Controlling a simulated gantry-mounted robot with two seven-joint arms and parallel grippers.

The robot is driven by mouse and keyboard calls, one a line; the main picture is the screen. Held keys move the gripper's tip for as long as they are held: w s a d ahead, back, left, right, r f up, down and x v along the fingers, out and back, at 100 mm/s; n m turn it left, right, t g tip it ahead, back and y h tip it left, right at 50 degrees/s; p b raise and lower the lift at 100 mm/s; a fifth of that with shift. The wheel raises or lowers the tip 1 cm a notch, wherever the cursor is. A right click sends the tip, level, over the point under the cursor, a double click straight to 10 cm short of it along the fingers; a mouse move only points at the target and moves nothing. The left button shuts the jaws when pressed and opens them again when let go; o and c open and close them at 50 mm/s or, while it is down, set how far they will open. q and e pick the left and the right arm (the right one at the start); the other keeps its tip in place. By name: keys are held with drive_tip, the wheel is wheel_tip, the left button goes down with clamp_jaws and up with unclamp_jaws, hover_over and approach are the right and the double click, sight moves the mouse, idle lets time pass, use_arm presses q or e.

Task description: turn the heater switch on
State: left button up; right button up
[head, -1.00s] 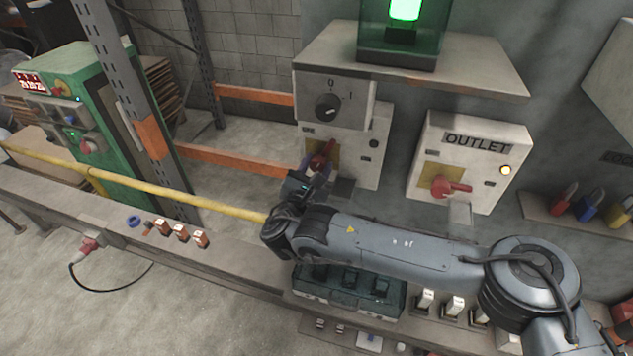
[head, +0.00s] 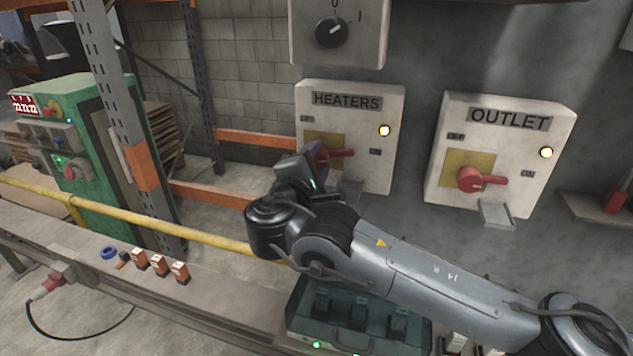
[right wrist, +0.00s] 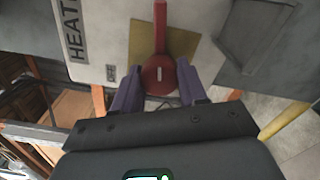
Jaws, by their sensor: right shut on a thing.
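The heater switch box (head: 351,98), white and labelled HEATERS, is on the wall in the middle of the head view. Its red handle (head: 341,153) points right, toward the ON label (head: 375,152). My right gripper (head: 316,158) is at the handle's hub. In the right wrist view its purple fingers (right wrist: 158,90) are on both sides of the round red hub, shut on it, and the handle (right wrist: 160,30) sticks out beyond them. My left gripper is not in view.
The OUTLET box (head: 508,118) with a red handle and lit lamp is to the right. A box with a black knob (head: 331,31) is above. A yellow pipe (head: 150,215) and a teal case (head: 350,318) are below. A green cabinet (head: 75,140) stands at left.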

drive_tip(key=shift+f+m+b, duration=0.25)
drive_tip(key=shift+m+b, duration=0.55)
drive_tip(key=shift+b, duration=0.25)
drive_tip(key=shift+r, duration=0.1)
drive_tip(key=o, duration=0.9)
drive_tip(key=shift+a, duration=0.1)
drive_tip(key=shift+c, duration=0.2)
drive_tip(key=shift+o, duration=1)
drive_tip(key=shift+r, duration=0.1)
drive_tip(key=shift+s, duration=0.1)
